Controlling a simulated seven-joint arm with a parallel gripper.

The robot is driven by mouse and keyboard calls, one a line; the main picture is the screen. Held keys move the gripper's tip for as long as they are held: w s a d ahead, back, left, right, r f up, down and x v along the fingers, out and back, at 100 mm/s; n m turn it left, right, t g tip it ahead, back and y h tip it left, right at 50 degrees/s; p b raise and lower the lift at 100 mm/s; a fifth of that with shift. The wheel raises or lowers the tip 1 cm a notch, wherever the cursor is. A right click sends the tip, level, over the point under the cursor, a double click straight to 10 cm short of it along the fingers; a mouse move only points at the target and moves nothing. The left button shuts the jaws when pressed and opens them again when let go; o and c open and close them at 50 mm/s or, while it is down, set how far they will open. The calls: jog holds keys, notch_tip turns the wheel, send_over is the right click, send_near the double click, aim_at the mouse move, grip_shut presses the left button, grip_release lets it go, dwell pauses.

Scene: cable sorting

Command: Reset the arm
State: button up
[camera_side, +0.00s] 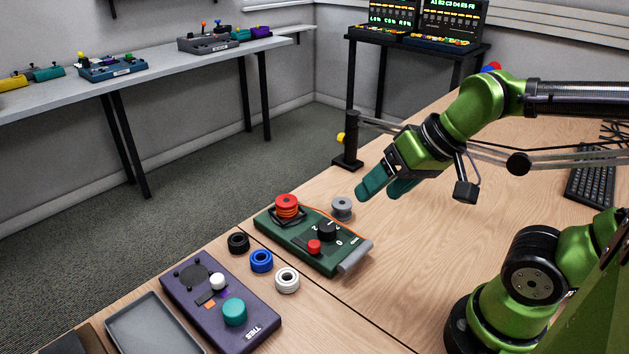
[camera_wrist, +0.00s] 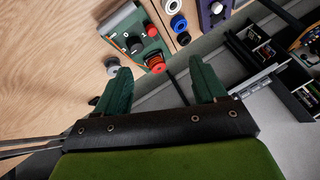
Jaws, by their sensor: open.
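My gripper (camera_side: 384,185) is above the wooden table, to the right of and above the green device. Its two teal fingers are apart with nothing between them. They also show in the wrist view (camera_wrist: 160,93), spread and empty. My green arm reaches in from the right in the side view. The green device (camera_side: 298,240) carries a red spool, a black knob and a red button, with an orange cable along its edge. It shows at the top of the wrist view (camera_wrist: 138,37).
A grey spool (camera_side: 342,208) stands behind the green device. Black (camera_side: 238,243), blue (camera_side: 261,261) and white (camera_side: 287,280) rings lie beside the purple device (camera_side: 222,300). A grey tray (camera_side: 153,325) is at the front left. A keyboard (camera_side: 590,183) lies at right.

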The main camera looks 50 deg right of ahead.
jog(key=shift+s+d+r+t, duration=0.1)
jog(key=shift+d+r+t, duration=0.1)
jog(key=shift+r, duration=0.15)
jog(key=shift+s+d+r+t, duration=0.1)
jog(key=shift+r+t, duration=0.1)
jog(key=shift+r, duration=0.15)
